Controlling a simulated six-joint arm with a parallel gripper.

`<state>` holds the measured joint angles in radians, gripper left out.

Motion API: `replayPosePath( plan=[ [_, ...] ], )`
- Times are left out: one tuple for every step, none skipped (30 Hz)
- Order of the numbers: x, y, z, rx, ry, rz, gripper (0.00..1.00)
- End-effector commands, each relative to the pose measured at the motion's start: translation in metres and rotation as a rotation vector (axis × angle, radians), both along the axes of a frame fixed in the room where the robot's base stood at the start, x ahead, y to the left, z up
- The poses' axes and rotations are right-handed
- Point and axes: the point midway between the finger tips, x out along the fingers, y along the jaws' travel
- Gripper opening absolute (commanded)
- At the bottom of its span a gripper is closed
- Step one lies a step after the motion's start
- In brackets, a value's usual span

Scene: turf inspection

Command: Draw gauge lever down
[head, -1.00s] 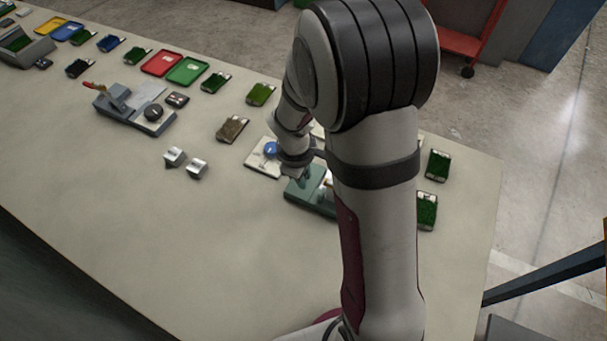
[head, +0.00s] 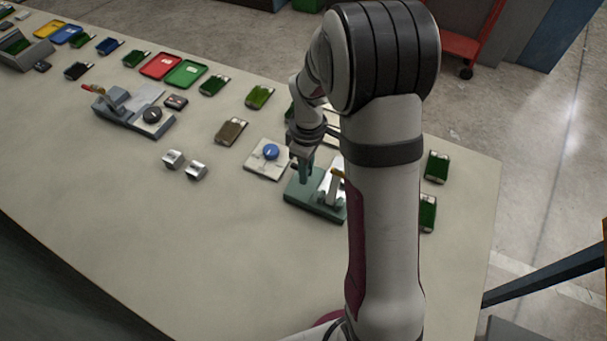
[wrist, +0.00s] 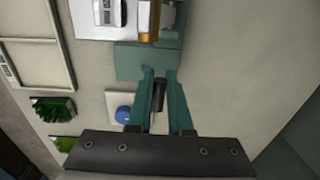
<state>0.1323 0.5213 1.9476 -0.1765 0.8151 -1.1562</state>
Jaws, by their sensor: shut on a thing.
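The gauge has a green base (head: 302,197) with a pale upright body and a yellowish strip (head: 337,172) on it, left of my upper arm in the head view. My gripper (head: 304,180) points down over the left end of this base. In the wrist view, the teal fingers of my gripper (wrist: 160,78) are shut on a dark, rod-like handle (wrist: 159,95), seemingly the gauge lever. The green base (wrist: 135,62) shows just beyond the fingertips. How the handle joins the gauge is hidden.
A white plate with a blue button (head: 271,152) stands close left of the green base. Turf samples (head: 427,212) lie beyond my arm. The front table is clear.

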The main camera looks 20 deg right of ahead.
Motion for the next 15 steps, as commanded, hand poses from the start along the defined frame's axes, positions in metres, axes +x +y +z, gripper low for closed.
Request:
replayPosePath(
  plan=[
    [0.004,-0.004,0.001,0.026,0.023,-0.005,0.0],
    [0.006,-0.006,0.001,0.044,0.041,-0.004,0.0],
    [0.008,-0.007,0.002,0.07,0.067,-0.004,0.0],
    [0.009,-0.009,0.002,0.088,0.085,-0.004,0.0],
    [0.011,-0.011,0.002,0.107,0.104,-0.004,0.0],
    [0.013,-0.013,0.002,0.132,0.128,-0.002,0.0],
    [0.014,-0.014,0.002,0.149,0.146,-0.002,0.0],
    [0.016,-0.016,0.002,0.167,0.164,-0.002,0.0],
    [0.018,-0.017,0.002,0.19,0.186,-0.001,0.0],
    [0.019,-0.019,0.002,0.207,0.205,-0.002,0.0],
    [0.02,-0.02,0.002,0.222,0.22,-0.001,0.0],
    [0.022,-0.022,0.002,0.244,0.241,0.001,0.0],
    [0.023,-0.023,0.002,0.259,0.256,0.001,0.0],
    [0.024,-0.024,0.002,0.271,0.27,0.001,0.0],
    [0.025,-0.026,0.001,0.291,0.289,0.001,0.0]
  ],
)
